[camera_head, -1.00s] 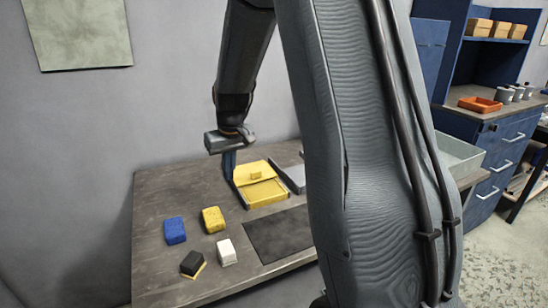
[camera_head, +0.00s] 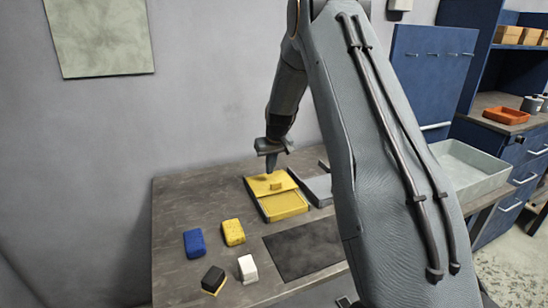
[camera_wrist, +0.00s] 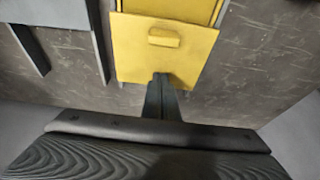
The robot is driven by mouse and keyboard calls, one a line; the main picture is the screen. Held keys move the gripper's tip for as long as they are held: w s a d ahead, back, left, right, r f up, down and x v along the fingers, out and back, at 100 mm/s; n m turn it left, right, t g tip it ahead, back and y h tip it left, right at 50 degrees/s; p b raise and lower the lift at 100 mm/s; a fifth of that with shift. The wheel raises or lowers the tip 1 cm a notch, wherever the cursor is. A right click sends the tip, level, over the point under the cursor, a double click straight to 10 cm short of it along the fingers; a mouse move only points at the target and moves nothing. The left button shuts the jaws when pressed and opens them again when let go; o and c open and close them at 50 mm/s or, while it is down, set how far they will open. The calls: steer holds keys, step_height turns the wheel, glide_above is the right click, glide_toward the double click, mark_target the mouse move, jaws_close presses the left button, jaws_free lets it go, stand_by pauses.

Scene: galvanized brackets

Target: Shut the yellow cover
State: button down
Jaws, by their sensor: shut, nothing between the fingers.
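The yellow cover (camera_head: 262,185) is a flat plate with a small block handle, at the rear of a yellow box (camera_head: 284,207) on the table. The front of the box shows uncovered, so the cover stands partly open. In the wrist view the cover (camera_wrist: 135,55) fills the top middle, with part of the open box (camera_wrist: 170,7) beyond it. My gripper (camera_head: 271,168) is shut and empty, pointing down at the cover's rear edge. In the wrist view its fingertips (camera_wrist: 161,78) overlap that edge near the middle; I cannot tell whether they touch it.
A grey tray-like piece (camera_head: 320,188) stands close right of the box. In front are a blue block (camera_head: 194,243), a yellow block (camera_head: 233,232), a black-and-yellow block (camera_head: 213,280), a white block (camera_head: 247,268) and a dark mat (camera_head: 305,250).

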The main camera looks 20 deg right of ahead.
steer(key=shift+x, duration=0.75)
steer(key=shift+s+f+p, duration=0.1)
steer(key=shift+s+p, duration=0.25)
steer(key=shift+p, duration=0.2)
steer(key=shift+s+p, duration=0.65)
steer(key=shift+s, duration=0.95)
steer(key=shift+d+f, duration=0.1)
steer(key=shift+d, duration=0.1)
